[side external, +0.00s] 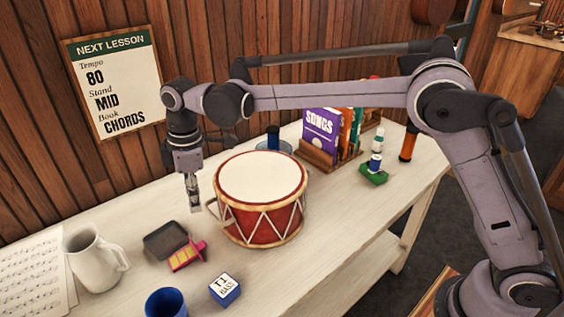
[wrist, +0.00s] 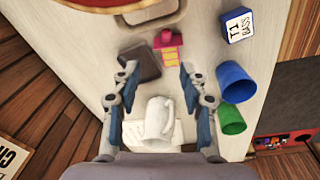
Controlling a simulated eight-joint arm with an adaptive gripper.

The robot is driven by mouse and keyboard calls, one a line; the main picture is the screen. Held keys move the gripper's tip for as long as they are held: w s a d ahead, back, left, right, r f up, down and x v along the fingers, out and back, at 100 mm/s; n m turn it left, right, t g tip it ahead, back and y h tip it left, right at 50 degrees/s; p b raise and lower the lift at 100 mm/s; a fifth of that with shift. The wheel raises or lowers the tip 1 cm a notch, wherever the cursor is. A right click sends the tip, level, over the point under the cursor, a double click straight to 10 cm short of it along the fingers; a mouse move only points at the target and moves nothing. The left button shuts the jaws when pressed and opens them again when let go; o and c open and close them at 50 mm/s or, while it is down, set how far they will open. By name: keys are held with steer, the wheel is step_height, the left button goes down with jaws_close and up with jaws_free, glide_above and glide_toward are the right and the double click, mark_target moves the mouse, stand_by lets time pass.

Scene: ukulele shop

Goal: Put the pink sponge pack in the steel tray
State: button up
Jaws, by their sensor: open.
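The pink sponge pack (side external: 186,256), pink with a yellow face, lies on the table at the front right side of the grey steel tray (side external: 166,240). In the wrist view the pack (wrist: 171,53) is just right of the tray (wrist: 139,63); I cannot tell whether they touch. The tray looks empty. My gripper (side external: 194,207) points down above the table, behind the tray and left of the drum. In the wrist view my gripper (wrist: 158,72) is open, its fingers wide apart, with nothing held. The pack shows beyond the fingertips.
A red drum (side external: 262,198) stands close right of my gripper. A white jug (side external: 93,258) is left of the tray. A blue cup (side external: 166,303) and lettered block (side external: 225,289) are in front, with a green cup (wrist: 230,121) nearby. Books (side external: 322,132) stand farther right.

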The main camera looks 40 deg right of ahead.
steer(key=n, duration=0.2)
glide_above(185, 255)
step_height(185, 255, down, 5)
steer(key=shift+g, duration=0.4)
step_height(185, 255, down, 11)
steer(key=shift+f, duration=0.1)
steer(key=shift+r, duration=0.2)
jaws_close()
